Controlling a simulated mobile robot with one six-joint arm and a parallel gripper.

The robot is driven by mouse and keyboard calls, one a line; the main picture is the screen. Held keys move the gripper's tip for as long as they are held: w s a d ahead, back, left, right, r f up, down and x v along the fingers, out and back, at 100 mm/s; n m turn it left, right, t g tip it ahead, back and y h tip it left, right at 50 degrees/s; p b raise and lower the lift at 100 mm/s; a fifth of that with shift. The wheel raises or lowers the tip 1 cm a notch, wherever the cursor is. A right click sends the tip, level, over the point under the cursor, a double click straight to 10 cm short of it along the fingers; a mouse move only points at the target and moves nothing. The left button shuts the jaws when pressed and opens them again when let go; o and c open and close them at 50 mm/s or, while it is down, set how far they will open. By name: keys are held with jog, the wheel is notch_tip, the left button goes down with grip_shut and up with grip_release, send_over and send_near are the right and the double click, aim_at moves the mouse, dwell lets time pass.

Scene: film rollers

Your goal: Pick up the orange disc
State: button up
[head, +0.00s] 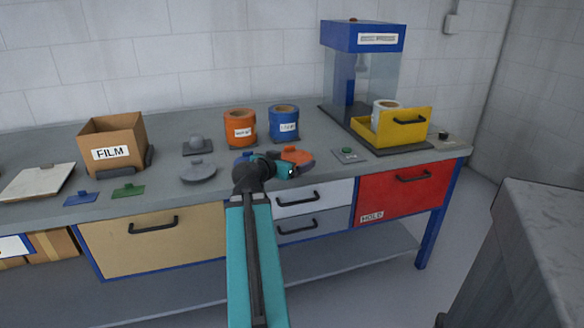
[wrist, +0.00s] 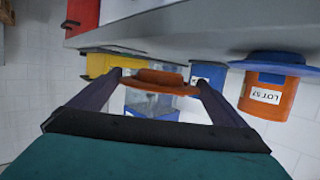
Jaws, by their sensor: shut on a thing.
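The orange disc (head: 298,156) shows in the head view near the front edge of the bench, just beyond my gripper (head: 285,168). In the wrist view the orange disc (wrist: 160,79) sits between the two dark fingertips of my gripper (wrist: 157,86), seen edge-on with a raised middle. My gripper is shut on it. In the head view the gripper covers part of the disc's near side. I cannot tell clearly whether the disc still touches the bench.
A blue disc (head: 243,157) lies left of my gripper, partly hidden. A grey disc (head: 198,172) lies farther left. Orange (head: 240,129) and blue (head: 284,124) rollers stand behind. A yellow tray (head: 404,128) and a clear cabinet (head: 362,75) stand right.

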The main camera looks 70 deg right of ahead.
jog(key=shift+s+a+f+b, duration=0.15)
jog(key=shift+a+b, duration=0.5)
jog(key=shift+b, duration=2.75)
jog(key=shift+a+b, duration=0.35)
jog(key=shift+b, duration=0.85)
jog(key=shift+a+b, duration=0.1)
jog(key=shift+b, duration=0.2)
jog(key=shift+s+v, duration=0.1)
jog(key=shift+v, duration=0.5)
jog(key=shift+s+v, duration=0.15)
jog(key=shift+v, duration=0.5)
